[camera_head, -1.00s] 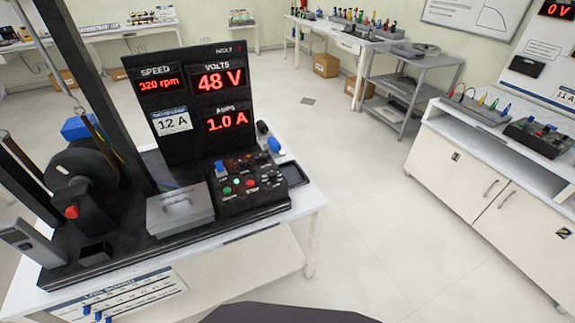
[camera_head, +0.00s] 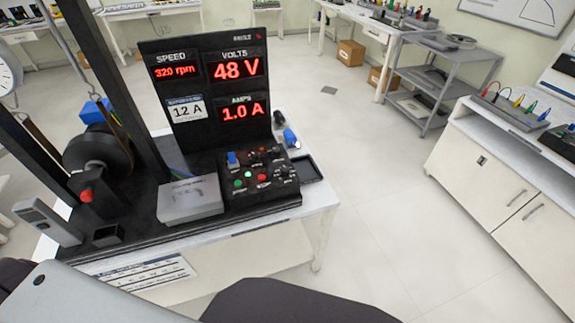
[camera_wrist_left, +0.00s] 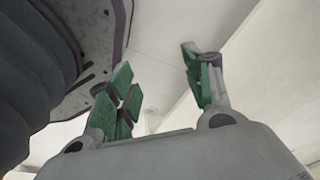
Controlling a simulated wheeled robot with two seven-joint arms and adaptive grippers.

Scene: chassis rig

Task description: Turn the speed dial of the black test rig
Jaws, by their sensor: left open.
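The black test rig (camera_head: 225,95) stands on a white table. Its upright panel reads 320 rpm, 48 V and 1.0 A. The control box (camera_head: 263,203) at its front right carries a blue switch (camera_head: 232,158), a green button (camera_head: 239,184), a red button (camera_head: 262,178) and several small black knobs (camera_head: 284,171). The labels are too small to tell which knob is the speed dial. My left gripper (camera_wrist_left: 158,66) shows in the left wrist view with green-padded fingers apart and nothing between them. It is not visible in the head view. My right gripper is out of view.
A grey lidded box (camera_head: 190,200) sits left of the controls, and a dark tray (camera_head: 306,168) lies right of them. A wheel (camera_head: 98,158) and uprights stand at the rig's left. Open floor (camera_head: 385,200) separates the table from white cabinets (camera_head: 490,180).

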